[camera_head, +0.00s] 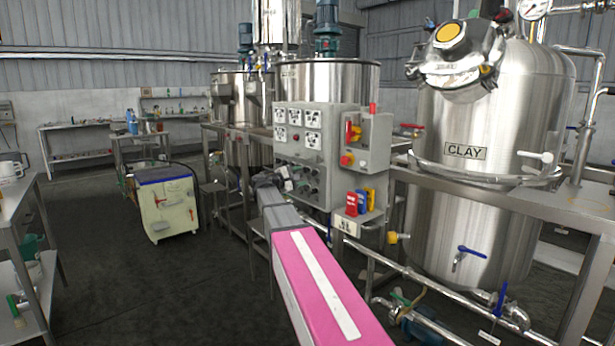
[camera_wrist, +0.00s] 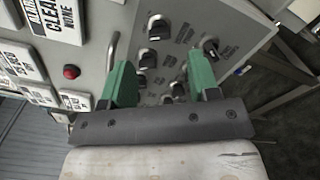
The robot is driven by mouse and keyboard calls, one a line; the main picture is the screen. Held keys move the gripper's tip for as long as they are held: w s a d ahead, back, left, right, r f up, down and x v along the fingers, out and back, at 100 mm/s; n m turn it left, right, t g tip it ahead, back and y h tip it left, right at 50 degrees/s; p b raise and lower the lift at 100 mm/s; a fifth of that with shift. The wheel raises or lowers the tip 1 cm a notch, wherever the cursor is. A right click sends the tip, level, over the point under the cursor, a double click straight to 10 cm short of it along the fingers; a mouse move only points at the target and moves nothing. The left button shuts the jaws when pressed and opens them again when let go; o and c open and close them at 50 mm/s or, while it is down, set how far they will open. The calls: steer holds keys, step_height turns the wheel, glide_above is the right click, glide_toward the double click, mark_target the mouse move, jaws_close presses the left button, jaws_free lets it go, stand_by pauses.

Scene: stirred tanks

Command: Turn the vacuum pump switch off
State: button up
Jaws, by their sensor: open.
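A grey control cabinet (camera_head: 340,112) stands in front of the steel tanks in the head view. Its lower sloped panel carries several black rotary knobs, and the wrist view shows them closely, including an upper knob (camera_wrist: 158,28), a left knob (camera_wrist: 148,58) and a right knob (camera_wrist: 210,45). The labels beside them are too blurred to read, so I cannot tell which is the vacuum pump switch. My gripper (camera_wrist: 158,60) has green fingers, spread apart and empty, pointing at this panel with knobs showing between them. In the head view my arm partly hides the panel.
A red button (camera_wrist: 71,72) and white label plates sit left of the fingers. A metal handle (camera_wrist: 112,50) stands near the left finger. A side box (camera_head: 368,145) with a red-yellow switch, padlocks (camera_head: 360,202) and the CLAY tank (camera_head: 480,110) are to the right. A cart (camera_head: 167,205) stands left.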

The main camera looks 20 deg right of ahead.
steer(key=shift+v, duration=2.05)
steer(key=s+a+f+m+g+y, duration=0.15)
steer(key=s+f+y, duration=0.35)
steer(key=f, duration=0.6)
steer(key=s+a+f+m+g+y, duration=0.1)
steer(key=s+f+m+y, duration=0.1)
steer(key=s+f, duration=0.75)
steer(key=s+a+f+m+g+y, duration=0.2)
steer(key=s+a+f+y, duration=0.3)
steer(key=s+f, duration=0.3)
steer(key=s+a+f+m+g+y, duration=0.1)
steer(key=s+a+f+m+y, duration=0.3)
steer(key=s+f, duration=0.4)
step_height(320, 180, down, 3)
steer(key=shift+a+m+g+y, duration=0.35)
steer(key=shift+a+y, duration=0.15)
steer(key=shift+a, duration=0.5)
steer(key=shift+w, duration=0.1)
